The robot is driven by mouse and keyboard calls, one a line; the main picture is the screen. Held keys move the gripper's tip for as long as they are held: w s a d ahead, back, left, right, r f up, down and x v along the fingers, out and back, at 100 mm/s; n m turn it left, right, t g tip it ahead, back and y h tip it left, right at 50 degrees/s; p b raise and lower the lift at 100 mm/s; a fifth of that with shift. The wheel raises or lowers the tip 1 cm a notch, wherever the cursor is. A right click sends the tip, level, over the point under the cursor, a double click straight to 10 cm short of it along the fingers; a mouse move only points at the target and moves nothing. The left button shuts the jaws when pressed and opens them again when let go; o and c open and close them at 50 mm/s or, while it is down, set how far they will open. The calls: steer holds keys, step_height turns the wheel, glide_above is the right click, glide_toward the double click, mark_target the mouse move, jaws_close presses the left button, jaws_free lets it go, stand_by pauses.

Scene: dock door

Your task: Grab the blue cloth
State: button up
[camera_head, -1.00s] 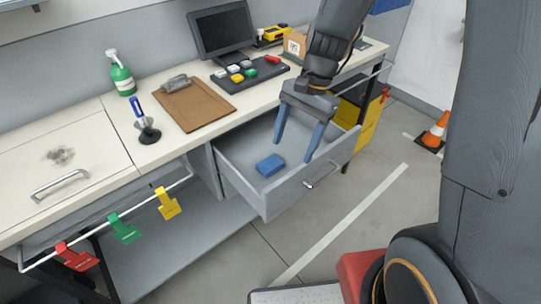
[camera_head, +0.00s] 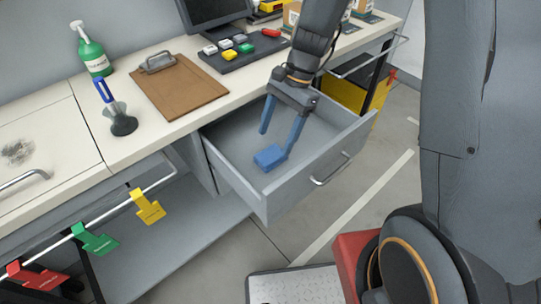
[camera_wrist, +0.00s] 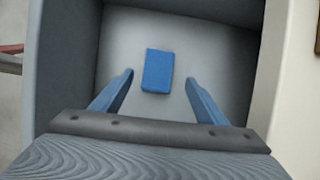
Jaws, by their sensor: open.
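The blue cloth (camera_head: 269,158) is a small folded block lying on the floor of the open grey drawer (camera_head: 239,183). In the wrist view the cloth (camera_wrist: 158,70) lies beyond the fingertips, roughly centred between them. My gripper (camera_head: 275,143) points down into the drawer with its two blue fingers spread apart and empty. In the wrist view my gripper (camera_wrist: 160,80) is open, and the cloth is not between the fingers. In the head view one fingertip overlaps the cloth's right edge; whether it touches cannot be told.
On the counter above are a clipboard (camera_head: 183,96), a green spray bottle (camera_head: 92,50), a blue-handled tool (camera_head: 106,92) in a dark stand and a monitor (camera_head: 212,10). Red, green and yellow tags (camera_head: 147,207) hang on the rail at left.

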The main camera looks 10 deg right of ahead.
mark_target(271, 154)
steer(key=shift+d+p+x, duration=0.2)
steer(key=shift+p+x, duration=0.4)
steer(key=shift+x, duration=2.1)
steer(key=shift+s, duration=0.1)
steer(key=c, duration=1.1)
